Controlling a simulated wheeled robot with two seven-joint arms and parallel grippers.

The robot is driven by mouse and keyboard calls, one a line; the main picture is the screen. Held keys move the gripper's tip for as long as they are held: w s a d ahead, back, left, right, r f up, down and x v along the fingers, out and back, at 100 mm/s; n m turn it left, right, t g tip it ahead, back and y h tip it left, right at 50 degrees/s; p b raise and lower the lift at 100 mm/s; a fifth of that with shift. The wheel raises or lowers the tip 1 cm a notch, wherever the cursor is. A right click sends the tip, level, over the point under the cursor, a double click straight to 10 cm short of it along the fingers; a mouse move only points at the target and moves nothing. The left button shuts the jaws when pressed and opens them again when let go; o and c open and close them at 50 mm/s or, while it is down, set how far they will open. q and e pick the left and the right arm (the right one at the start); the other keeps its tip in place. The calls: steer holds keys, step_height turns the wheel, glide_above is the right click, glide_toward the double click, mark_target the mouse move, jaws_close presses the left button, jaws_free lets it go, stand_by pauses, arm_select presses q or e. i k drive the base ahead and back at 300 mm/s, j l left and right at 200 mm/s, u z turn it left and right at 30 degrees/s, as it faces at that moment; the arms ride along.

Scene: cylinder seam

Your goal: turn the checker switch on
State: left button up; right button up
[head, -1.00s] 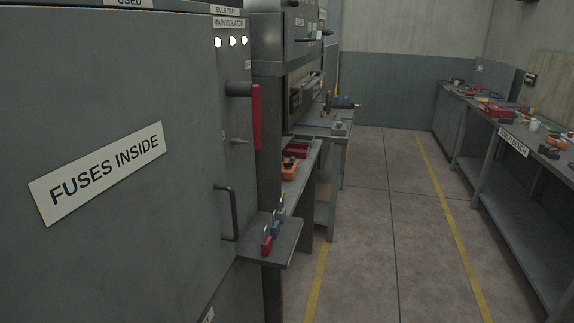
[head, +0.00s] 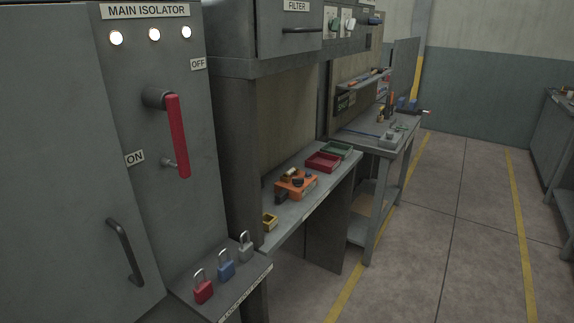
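An orange device (head: 297,184) with small dark and yellowish parts on or around it sits on the grey bench (head: 290,212) past the cabinet. It may be the checker, but no label on it is readable and I cannot make out a switch or its position. Neither of my grippers is in view.
The grey main isolator cabinet (head: 190,205) stands close at left; its red handle (head: 178,135) hangs down. Red, blue and grey padlocks (head: 226,265) stand on its shelf. Red (head: 323,162) and green (head: 337,150) trays lie behind the orange device. The floor at right (head: 440,250) is clear.

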mark_target(297, 182)
steer(key=i+l+u, duration=0.3)
steer(key=l, duration=0.25)
steer(key=i+l+u, duration=0.15)
steer(key=i+l, duration=0.15)
steer(key=i+l+u, duration=0.15)
steer(key=l, duration=0.25)
steer(key=i+l+u, duration=0.15)
steer(key=l, duration=0.2)
steer(key=i+l+u, duration=0.15)
steer(key=l, duration=0.2)
